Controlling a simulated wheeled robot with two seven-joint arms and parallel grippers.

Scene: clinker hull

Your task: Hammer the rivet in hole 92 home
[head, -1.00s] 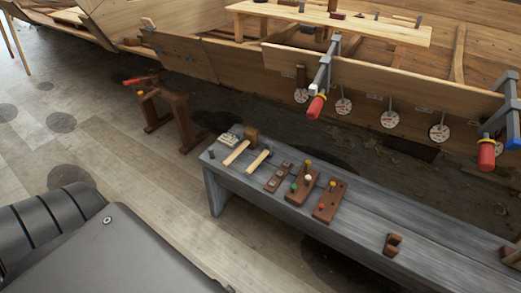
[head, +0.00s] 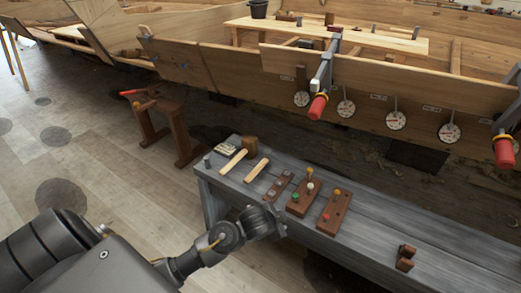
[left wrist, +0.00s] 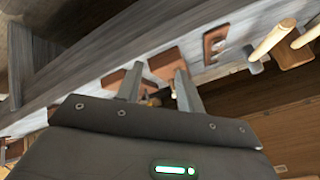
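A hammer (head: 257,170) with a pale wooden handle lies on the grey bench beside a wooden mallet (head: 235,160). In the left wrist view the hammer handle (left wrist: 272,38) and the mallet (left wrist: 295,55) show at the upper right. My left gripper (head: 280,224) is over the bench's near edge, apart from the hammer and nearer the camera. In the left wrist view its two fingers (left wrist: 160,68) stand apart with nothing held between them. The hull plank (head: 390,85) runs behind the bench. Hole 92 and its rivet are too small to make out. My right gripper is not in view.
The grey bench (head: 420,247) also carries brown blocks with coloured knobs (head: 335,212) and a small brown block (head: 405,257). Red-ended clamps (head: 318,106) and round discs (head: 396,120) hang along the hull. A wooden trestle (head: 180,135) stands at left on open floor.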

